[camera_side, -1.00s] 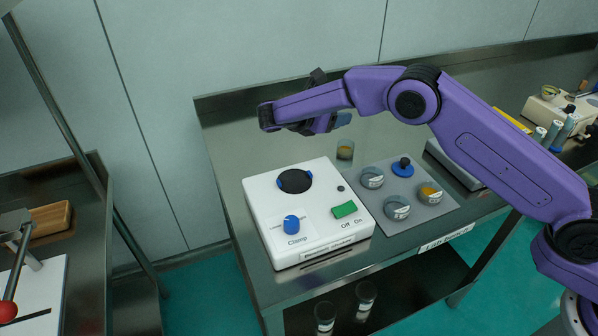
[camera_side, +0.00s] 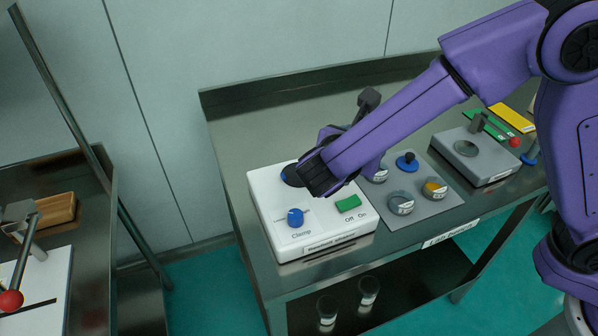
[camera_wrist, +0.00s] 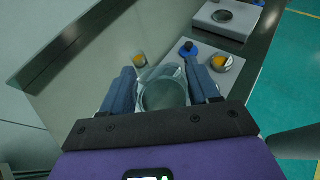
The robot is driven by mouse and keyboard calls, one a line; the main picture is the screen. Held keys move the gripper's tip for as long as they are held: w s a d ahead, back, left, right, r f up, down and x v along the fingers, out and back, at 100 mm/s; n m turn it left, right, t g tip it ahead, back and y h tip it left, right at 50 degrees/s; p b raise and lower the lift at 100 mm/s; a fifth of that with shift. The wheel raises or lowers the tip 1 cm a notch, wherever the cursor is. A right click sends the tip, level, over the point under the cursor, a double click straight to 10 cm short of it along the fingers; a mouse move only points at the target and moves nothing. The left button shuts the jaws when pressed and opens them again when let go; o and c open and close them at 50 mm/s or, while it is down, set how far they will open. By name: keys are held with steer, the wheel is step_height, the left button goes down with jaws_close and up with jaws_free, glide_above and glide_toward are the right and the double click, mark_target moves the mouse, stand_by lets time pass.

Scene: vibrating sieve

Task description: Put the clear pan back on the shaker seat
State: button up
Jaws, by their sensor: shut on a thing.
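In the wrist view my gripper (camera_wrist: 163,86) has its two blue fingers on either side of a clear pan (camera_wrist: 163,98), closed on its rim. In the side view my arm's end (camera_side: 322,172) is over the back right of the white shaker (camera_side: 270,222). It hides the fingers and the pan there. The blue clamp knob (camera_side: 295,217) and green switch (camera_side: 348,203) show. I cannot tell whether the pan touches the seat.
A grey mat right of the shaker holds pans, one with orange contents (camera_side: 434,188), and a blue-black knobbed piece (camera_side: 407,162). A grey device (camera_side: 478,155) is farther right.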

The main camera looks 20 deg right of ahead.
steer(key=w+a+f, duration=0.2)
steer(key=w+f, duration=0.1)
steer(key=w+a+f, duration=0.2)
steer(key=w+f, duration=0.1)
steer(key=w, duration=0.1)
steer(key=w+a+f, duration=0.2)
steer(key=w+f, duration=0.1)
steer(key=w, duration=0.1)
steer(key=shift+w+a+f, duration=0.1)
steer(key=shift+w+a, duration=0.05)
steer(key=shift+a, duration=0.25)
steer(key=shift+w+a+f, duration=0.1)
steer(key=shift+w+f, duration=0.05)
steer(key=shift+f, duration=0.8)
steer(key=shift+w+f, duration=0.1)
steer(key=shift+f, duration=0.8)
steer(key=shift+f, duration=0.1)
steer(key=o, duration=1.1)
steer(key=shift+c, duration=0.2)
steer(key=shift+s+a+r, duration=0.15)
steer(key=shift+a+r, duration=0.05)
steer(key=v, duration=1.1)
steer(key=shift+s+a+r, duration=0.1)
steer(key=shift+s+a, duration=0.1)
